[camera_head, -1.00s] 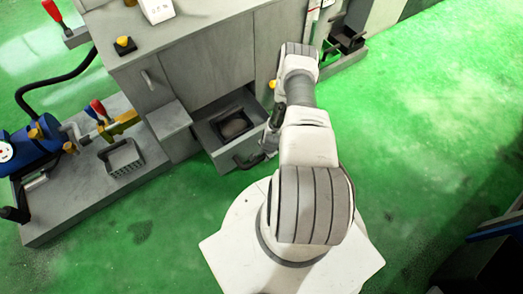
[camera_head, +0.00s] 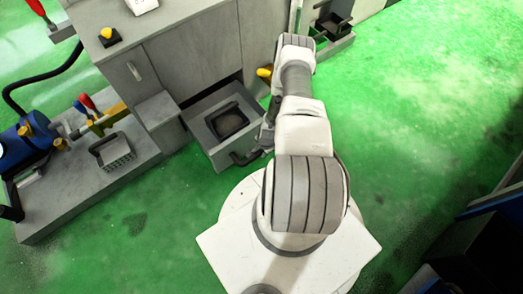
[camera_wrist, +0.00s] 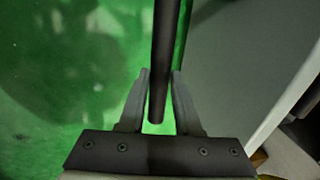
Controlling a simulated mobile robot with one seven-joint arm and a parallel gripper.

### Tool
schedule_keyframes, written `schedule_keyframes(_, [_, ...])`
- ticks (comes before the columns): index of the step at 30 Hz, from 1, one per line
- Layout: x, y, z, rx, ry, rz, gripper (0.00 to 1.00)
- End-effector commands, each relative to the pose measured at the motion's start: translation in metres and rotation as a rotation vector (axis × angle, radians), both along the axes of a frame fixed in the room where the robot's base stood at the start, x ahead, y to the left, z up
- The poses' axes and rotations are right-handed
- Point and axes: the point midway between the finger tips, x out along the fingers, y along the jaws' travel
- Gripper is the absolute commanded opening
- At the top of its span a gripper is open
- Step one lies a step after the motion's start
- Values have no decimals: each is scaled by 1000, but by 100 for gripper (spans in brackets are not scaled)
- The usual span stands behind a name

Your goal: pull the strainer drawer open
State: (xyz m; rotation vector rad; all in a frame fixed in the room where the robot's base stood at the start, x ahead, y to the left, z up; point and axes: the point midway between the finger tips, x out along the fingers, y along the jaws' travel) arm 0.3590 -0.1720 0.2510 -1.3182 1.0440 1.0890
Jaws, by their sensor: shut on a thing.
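The grey strainer drawer (camera_head: 206,137) sticks out of the lower front of the grey machine cabinet, partly open. A dark, square-rimmed strainer (camera_head: 230,122) sits inside it. The drawer's dark bar handle (camera_head: 246,158) is on its front face, partly covered by my arm. My gripper (camera_head: 266,146) is at the right end of this handle, mostly hidden by my arm in the head view. In the wrist view, the dark handle bar (camera_wrist: 164,60) runs between the two grey fingers of my gripper (camera_wrist: 159,88), which is shut on it.
The grey cabinet (camera_head: 190,50) stands behind the drawer. To the left, a low grey base (camera_head: 60,205) carries a blue motor (camera_head: 22,143) and a wire basket (camera_head: 113,155). Green floor (camera_head: 400,140) is open to the right. A dark object (camera_head: 480,245) stands at the lower right.

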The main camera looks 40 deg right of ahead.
Motion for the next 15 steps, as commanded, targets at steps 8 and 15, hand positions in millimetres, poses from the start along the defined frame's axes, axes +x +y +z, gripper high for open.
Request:
schedule_keyframes(8, [0,0,0,-1,0,0,61])
schedule_keyframes(15, [0,0,2,-1,0,0,61])
